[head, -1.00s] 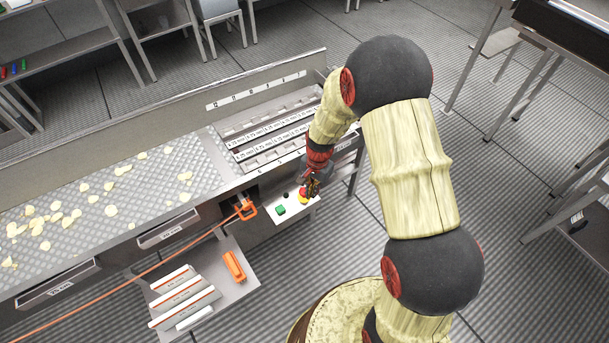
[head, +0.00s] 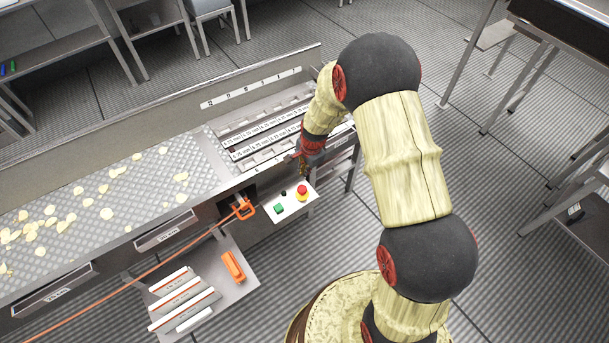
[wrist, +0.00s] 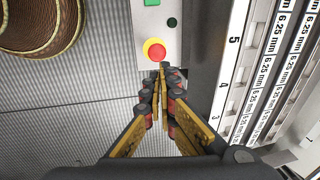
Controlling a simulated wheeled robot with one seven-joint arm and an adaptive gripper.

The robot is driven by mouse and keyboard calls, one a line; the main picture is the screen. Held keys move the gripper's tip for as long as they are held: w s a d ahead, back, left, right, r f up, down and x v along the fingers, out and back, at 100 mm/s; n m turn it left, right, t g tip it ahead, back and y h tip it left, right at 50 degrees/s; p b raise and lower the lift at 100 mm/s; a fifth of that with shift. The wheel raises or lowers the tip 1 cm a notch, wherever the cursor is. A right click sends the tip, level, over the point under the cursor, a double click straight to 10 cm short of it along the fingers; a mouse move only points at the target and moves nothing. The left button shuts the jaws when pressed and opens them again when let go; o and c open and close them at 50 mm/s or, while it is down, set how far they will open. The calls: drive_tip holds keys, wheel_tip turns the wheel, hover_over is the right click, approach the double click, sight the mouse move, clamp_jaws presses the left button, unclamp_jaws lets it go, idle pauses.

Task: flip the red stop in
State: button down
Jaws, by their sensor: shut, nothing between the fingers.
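The red stop (head: 302,190) is a round mushroom button on a yellow collar. It sits on a pale control panel (head: 281,213) at the front of the machine, beside a green button (head: 279,208) and a small black knob (head: 283,193). My gripper (head: 304,176) hangs just behind the red stop in the head view. In the wrist view my gripper (wrist: 161,68) is shut and empty, its tips just below the red stop (wrist: 155,54) in the picture. I cannot tell whether the tips touch it, or how far the button is pressed.
An orange clip with a cable (head: 243,208) is left of the panel. A lower shelf (head: 211,297) holds pale bars and an orange tool (head: 233,266). The conveyor bed (head: 140,200) carries scattered chips. Labelled slotted bars (head: 265,135) lie behind my gripper.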

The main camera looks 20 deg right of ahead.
sight(302, 188)
drive_tip(key=f+b, duration=0.1)
drive_tip(key=f, duration=0.3)
drive_tip(key=w+f+b, duration=0.1)
drive_tip(key=f, duration=0.3)
drive_tip(key=w+f+b, duration=0.1)
drive_tip(key=f+b, duration=0.1)
drive_tip(key=f, duration=0.2)
drive_tip(key=shift+a+f, duration=0.15)
drive_tip(key=shift+a, duration=0.2)
wheel_tip(302, 188, down, 2)
drive_tip(key=shift+f, duration=0.1)
drive_tip(key=shift+d+r, duration=0.1)
drive_tip(key=shift+r, duration=0.5)
wheel_tip(302, 188, up, 13)
drive_tip(key=s+p, duration=0.2)
drive_tip(key=p, duration=0.3)
drive_tip(key=shift+s+d, duration=0.25)
drive_tip(key=shift+d, duration=0.05)
drive_tip(key=shift+f, duration=0.1)
